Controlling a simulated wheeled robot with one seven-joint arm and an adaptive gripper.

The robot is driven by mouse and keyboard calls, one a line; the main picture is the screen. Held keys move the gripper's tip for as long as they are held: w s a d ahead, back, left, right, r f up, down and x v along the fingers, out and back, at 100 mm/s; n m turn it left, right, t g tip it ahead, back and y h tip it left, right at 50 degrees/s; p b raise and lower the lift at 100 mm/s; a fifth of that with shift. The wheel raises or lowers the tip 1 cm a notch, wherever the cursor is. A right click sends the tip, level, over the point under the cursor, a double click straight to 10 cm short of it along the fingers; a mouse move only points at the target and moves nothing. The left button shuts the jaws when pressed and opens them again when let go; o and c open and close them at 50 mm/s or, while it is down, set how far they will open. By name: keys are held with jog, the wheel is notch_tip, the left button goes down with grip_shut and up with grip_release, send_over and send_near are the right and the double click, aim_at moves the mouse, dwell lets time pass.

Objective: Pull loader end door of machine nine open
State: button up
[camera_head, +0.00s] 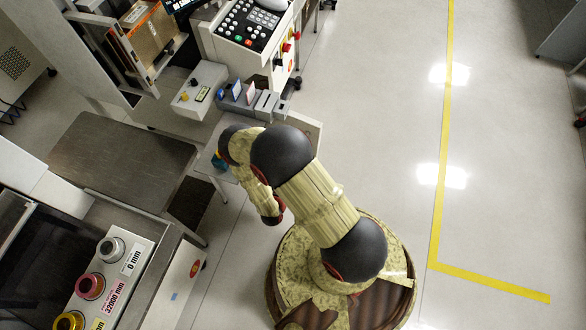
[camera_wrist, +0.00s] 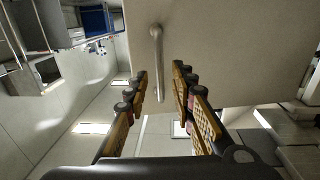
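In the wrist view a pale flat door panel (camera_wrist: 235,50) fills the upper right. A metal bar handle (camera_wrist: 157,62) stands on it near its left edge. My gripper (camera_wrist: 160,72) is open, with one yellow-padded finger on each side of the handle. The handle's lower end reaches between the fingers, with a visible gap on both sides. I cannot tell how deep it sits between them. The panel looks closed, but its seam is not clear. In the head view my arm hides the gripper and the handle, and no machine number is readable.
A control console (camera_head: 255,25) and a small grey box (camera_head: 197,92) stand at the upper left. A metal-topped table (camera_head: 120,160) and a unit with coloured spools (camera_head: 130,240) are at the left. Open floor (camera_head: 380,120) with a yellow line (camera_head: 440,180) lies to the right.

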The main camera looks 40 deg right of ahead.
jog(key=v, duration=0.7)
jog(key=shift+a, duration=0.1)
dwell(0.5)
